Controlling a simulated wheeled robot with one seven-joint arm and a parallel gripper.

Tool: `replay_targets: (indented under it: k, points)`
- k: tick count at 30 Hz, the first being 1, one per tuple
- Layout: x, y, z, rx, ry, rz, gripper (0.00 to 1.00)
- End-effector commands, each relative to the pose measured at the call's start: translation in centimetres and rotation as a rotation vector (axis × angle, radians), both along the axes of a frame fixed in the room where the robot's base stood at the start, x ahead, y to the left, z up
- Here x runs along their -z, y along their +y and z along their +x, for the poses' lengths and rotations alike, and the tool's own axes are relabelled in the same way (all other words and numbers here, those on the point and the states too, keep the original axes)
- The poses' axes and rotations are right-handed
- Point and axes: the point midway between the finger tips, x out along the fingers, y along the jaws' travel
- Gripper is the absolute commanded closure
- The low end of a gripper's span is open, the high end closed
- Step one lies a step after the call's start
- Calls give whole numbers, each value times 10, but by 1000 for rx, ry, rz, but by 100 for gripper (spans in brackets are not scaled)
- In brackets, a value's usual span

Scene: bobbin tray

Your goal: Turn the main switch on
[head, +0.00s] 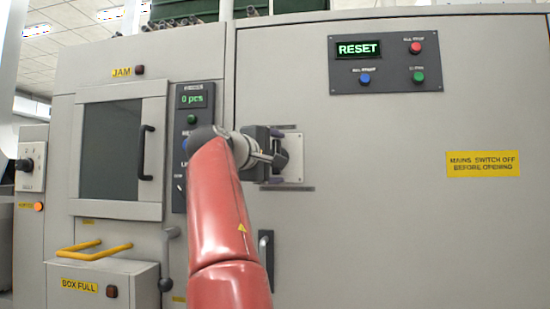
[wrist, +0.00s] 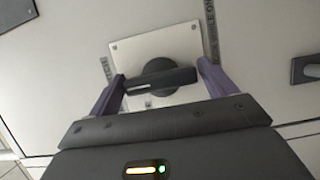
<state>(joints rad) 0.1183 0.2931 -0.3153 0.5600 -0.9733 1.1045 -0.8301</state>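The main switch is a black rotary knob with a bar handle on a pale square plate (head: 294,172) on the grey cabinet door. In the wrist view the bar handle (wrist: 160,80) lies nearly level across the picture, in front of its plate (wrist: 137,46). My gripper (wrist: 160,80) has its two purple fingers spread wide, one beyond each end of the handle. The gaps look very small, and I cannot tell whether the fingers touch it. In the head view my gripper (head: 277,156) is at the switch, one finger above and one below, partly hiding the knob.
A panel with a lit RESET display (head: 358,49) and coloured buttons is at the upper right. A yellow warning sign (head: 483,164) is at right. A door handle (head: 266,255) is below the switch. A counter panel showing 0 pcs (head: 192,99) is left of my arm.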

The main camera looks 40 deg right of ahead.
Motion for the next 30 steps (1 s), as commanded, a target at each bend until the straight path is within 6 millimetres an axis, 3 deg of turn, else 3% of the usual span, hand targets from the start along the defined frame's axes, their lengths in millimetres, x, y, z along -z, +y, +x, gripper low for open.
replay_targets:
  k: [3,13,24,30]
  points:
    - [0,0,0,0,1,0,2]
    - [0,5,-1,-2,1,-1,2]
    - [1,60,-18,-5,0,-1,2]
    - [0,74,-24,-1,1,-1,2]
